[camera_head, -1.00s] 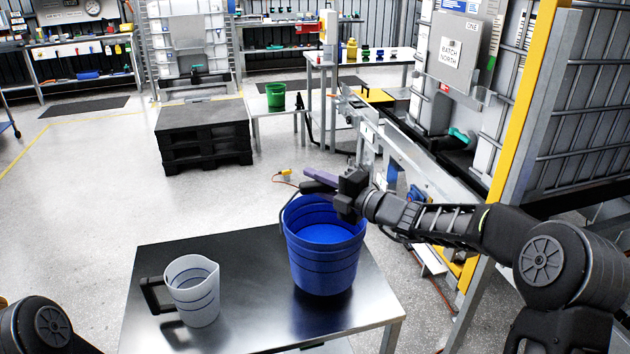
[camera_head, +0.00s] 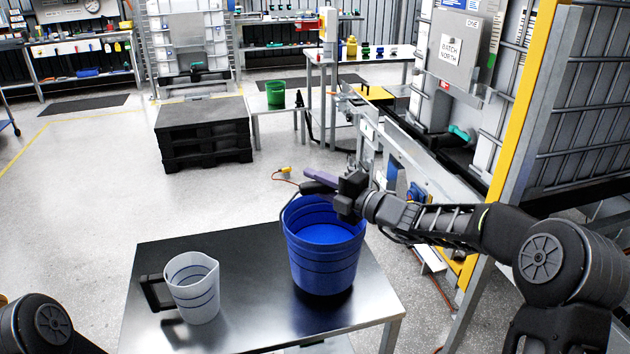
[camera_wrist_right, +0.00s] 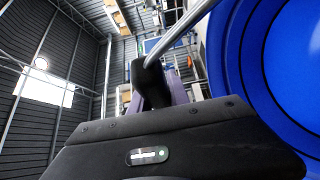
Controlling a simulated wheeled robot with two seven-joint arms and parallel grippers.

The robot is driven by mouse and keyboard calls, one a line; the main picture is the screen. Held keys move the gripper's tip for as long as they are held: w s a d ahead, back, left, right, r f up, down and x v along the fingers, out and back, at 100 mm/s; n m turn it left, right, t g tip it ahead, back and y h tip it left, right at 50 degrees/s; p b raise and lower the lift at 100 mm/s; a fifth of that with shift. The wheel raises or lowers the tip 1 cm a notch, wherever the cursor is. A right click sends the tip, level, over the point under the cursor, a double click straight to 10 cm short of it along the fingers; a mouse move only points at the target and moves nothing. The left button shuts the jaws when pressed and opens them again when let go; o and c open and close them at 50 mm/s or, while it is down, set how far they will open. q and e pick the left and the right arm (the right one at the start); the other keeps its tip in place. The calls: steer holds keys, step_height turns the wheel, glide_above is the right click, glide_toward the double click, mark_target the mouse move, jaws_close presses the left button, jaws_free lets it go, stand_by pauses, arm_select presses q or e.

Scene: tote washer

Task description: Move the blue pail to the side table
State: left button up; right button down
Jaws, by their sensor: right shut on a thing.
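The blue pail (camera_head: 322,265) is upright at the right part of the near dark metal table (camera_head: 235,270); I cannot tell whether its base touches the top. My right gripper (camera_head: 322,184) is above the pail's far rim, shut on its handle. In the right wrist view the thin metal handle (camera_wrist_right: 190,32) runs into the fingers (camera_wrist_right: 155,85), and the pail's blue side (camera_wrist_right: 265,70) fills the right edge. My left arm shows at the bottom left corner, but its gripper is out of view. Which table is the side table is not marked.
A white jug (camera_head: 195,290) with a dark handle stands left of the pail. Farther back, a green bucket (camera_head: 275,93) stands on a low table (camera_head: 262,110) beside a black pallet stack (camera_head: 203,135). A metal conveyor frame and rack stand on the right. The floor at left is open.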

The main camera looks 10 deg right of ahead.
steer(key=shift+a+r, duration=0.1)
steer(key=shift+r, duration=0.2)
